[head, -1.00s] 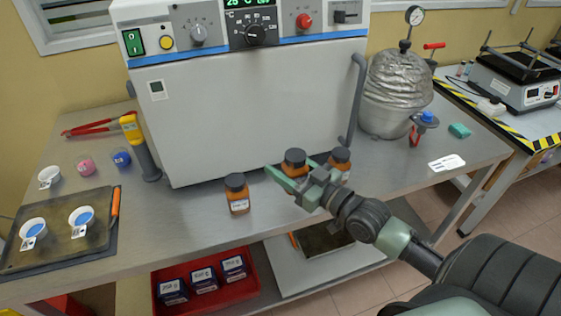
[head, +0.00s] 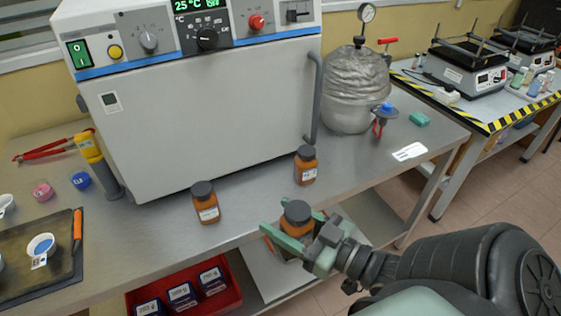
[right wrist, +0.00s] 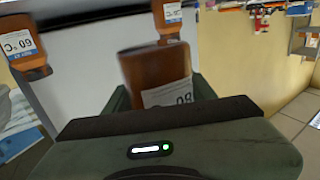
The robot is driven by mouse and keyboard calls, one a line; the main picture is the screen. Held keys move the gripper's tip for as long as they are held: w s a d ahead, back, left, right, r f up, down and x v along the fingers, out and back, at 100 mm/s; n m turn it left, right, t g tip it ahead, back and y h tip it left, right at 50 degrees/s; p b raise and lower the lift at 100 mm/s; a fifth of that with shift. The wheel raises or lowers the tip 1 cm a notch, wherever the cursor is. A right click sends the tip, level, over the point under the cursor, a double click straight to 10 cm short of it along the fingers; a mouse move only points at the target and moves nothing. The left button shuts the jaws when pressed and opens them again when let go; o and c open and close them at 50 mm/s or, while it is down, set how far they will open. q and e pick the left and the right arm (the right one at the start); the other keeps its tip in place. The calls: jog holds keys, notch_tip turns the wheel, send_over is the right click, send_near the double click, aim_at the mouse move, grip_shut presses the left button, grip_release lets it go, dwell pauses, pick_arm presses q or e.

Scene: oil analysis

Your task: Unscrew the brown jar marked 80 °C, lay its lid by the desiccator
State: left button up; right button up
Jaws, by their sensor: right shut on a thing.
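My right gripper (head: 296,232) is shut around a brown jar (head: 298,222) with a dark lid, held roughly upright at the front edge of the bench. In the right wrist view this jar (right wrist: 156,72) carries a partly hidden white label that seems to read 80. The lid is on it. Two more brown jars with dark lids stand on the bench: one at left (head: 206,207), one farther back (head: 306,168). A jar in the right wrist view (right wrist: 22,45) reads 60 °C. The foil-like silver vessel with a gauge (head: 350,90) looks like the desiccator. My left gripper is out of view.
A large grey oven (head: 200,115) fills the back of the bench. Bare bench lies before the vessel. A red bin (head: 240,290) sits below.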

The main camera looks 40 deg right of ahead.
jog(key=o, duration=1)
jog(key=shift+c, duration=0.2)
grip_shut()
jog(key=w+a+f+m+h, duration=0.1)
jog(key=w+a+m+h, duration=0.1)
jog(key=a, duration=0.6)
jog(key=shift+w+m+t+h, duration=0.3)
jog(key=shift+w+m+h, duration=0.15)
jog(key=shift+h, duration=0.75)
